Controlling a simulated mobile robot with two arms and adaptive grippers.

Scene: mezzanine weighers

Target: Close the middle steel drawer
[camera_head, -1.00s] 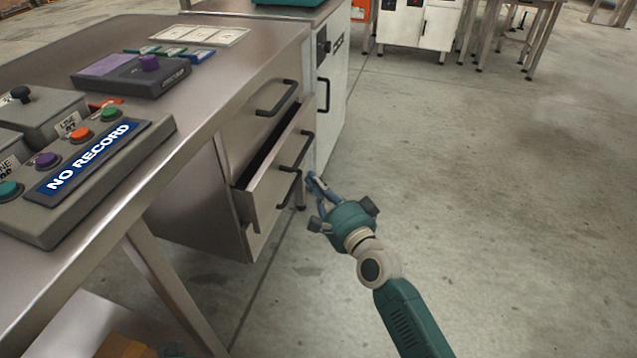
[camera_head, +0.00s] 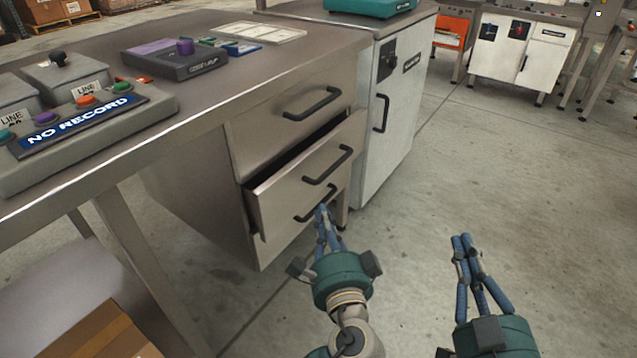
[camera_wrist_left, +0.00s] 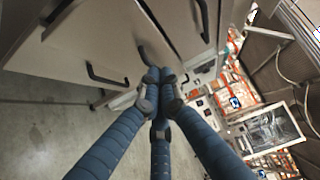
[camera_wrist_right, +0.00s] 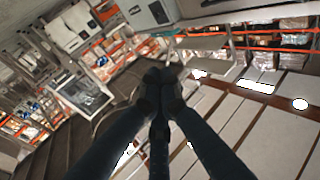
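The middle steel drawer (camera_head: 300,190) is pulled partly out of the cabinet under the bench, with a dark gap above its front. Its black bar handle (camera_head: 328,167) faces right. The top drawer (camera_head: 290,105) is shut. The bottom drawer's handle (camera_head: 318,206) shows just below. My left gripper (camera_head: 322,212) has its blue fingers together and empty, in front of the drawers, below the middle handle. In the left wrist view its tips (camera_wrist_left: 158,76) lie close to a dark handle; contact cannot be told. My right gripper (camera_head: 462,240) is shut and empty over the floor, right of the left one.
A white cabinet (camera_head: 400,120) stands directly right of the drawers. The steel bench top (camera_head: 190,105) overhangs them and carries control boxes. A cardboard box (camera_head: 95,335) is on the lower shelf. The floor (camera_head: 520,190) to the right is open.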

